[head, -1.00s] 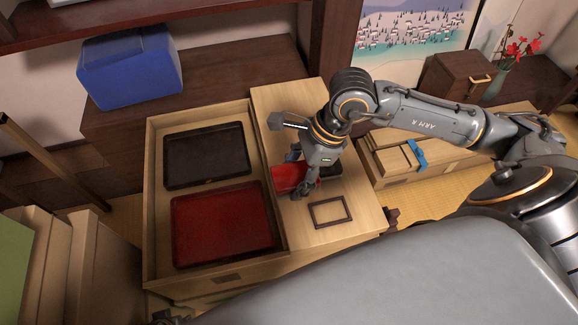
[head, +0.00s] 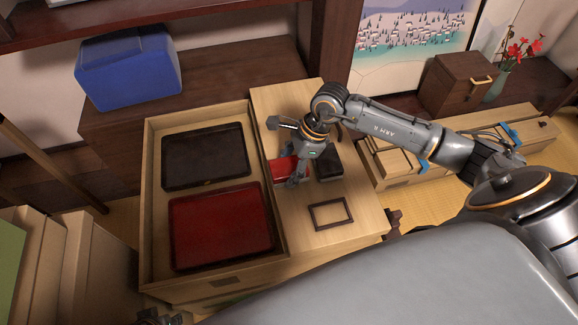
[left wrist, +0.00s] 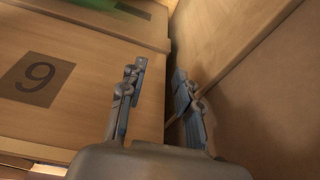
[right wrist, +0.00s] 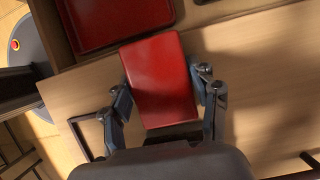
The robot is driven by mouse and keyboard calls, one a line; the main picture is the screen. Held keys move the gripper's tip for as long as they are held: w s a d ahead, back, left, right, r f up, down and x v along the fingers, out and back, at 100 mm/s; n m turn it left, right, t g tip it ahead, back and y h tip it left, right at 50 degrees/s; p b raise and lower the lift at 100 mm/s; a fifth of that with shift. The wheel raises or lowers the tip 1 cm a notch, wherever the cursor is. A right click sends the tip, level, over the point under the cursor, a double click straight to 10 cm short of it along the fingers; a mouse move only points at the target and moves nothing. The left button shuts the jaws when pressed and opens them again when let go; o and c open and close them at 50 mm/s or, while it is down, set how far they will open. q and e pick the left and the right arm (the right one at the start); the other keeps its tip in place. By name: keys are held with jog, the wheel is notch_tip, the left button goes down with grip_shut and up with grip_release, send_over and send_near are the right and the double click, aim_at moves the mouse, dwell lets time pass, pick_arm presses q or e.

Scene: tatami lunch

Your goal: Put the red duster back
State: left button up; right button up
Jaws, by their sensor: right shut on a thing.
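The red duster (head: 284,168) is a flat red block, held over the light wood top beside the tray compartment. My right gripper (head: 297,172) is shut on it and covers part of it in the head view. In the right wrist view the red duster (right wrist: 162,78) sits between the two fingers, its far end close to the red tray; I cannot tell its exact height above the wood. An empty dark outline frame (head: 331,228) lies on the wood top nearer to me. My left gripper (left wrist: 158,78) is open and empty beside a wooden box marked 9.
A dark block (head: 329,164) stands right of my right gripper. A red tray (head: 222,226) and a black tray (head: 204,158) lie in the compartment at left. A blue box (head: 130,68) stands behind. Bare wood surrounds the outline frame.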

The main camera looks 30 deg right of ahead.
pick_arm(q)
jog(key=shift+r, duration=0.2)
pick_arm(e)
jog(key=o, duration=1)
pick_arm(q)
jog(key=f, duration=0.1)
jog(key=f+p, duration=0.1)
jog(key=f, duration=0.3)
jog(key=shift+s, duration=0.35)
pick_arm(e)
jog(key=v, duration=1.2)
jog(key=shift+r, duration=0.1)
